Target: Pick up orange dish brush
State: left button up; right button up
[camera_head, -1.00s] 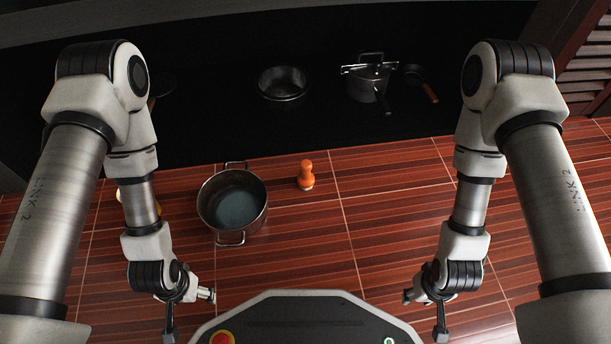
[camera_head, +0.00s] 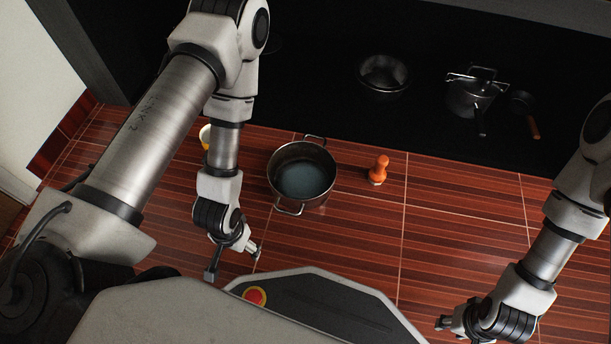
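The orange dish brush (camera_head: 379,167) stands upright on the red-brown striped tile surface, its pale bristle end down. It is just right of a metal pot (camera_head: 301,205) and apart from it. My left gripper (camera_head: 233,263) is open and empty, below and left of the pot in the picture, pointing down. My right gripper (camera_head: 451,328) is low in the picture near the bottom edge, below and right of the brush and well away from it. It looks open and empty, though its lower finger is partly cut off by the frame.
A yellow-white item (camera_head: 206,137) is partly hidden by my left arm. The tiles right of the brush are clear.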

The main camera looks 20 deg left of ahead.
aim_at(377, 174)
jog(key=i+l+u, duration=0.2)
jog(key=u, duration=0.2)
jog(key=i+l+u, duration=0.15)
jog(key=l+u, duration=0.3)
jog(key=j, duration=0.15)
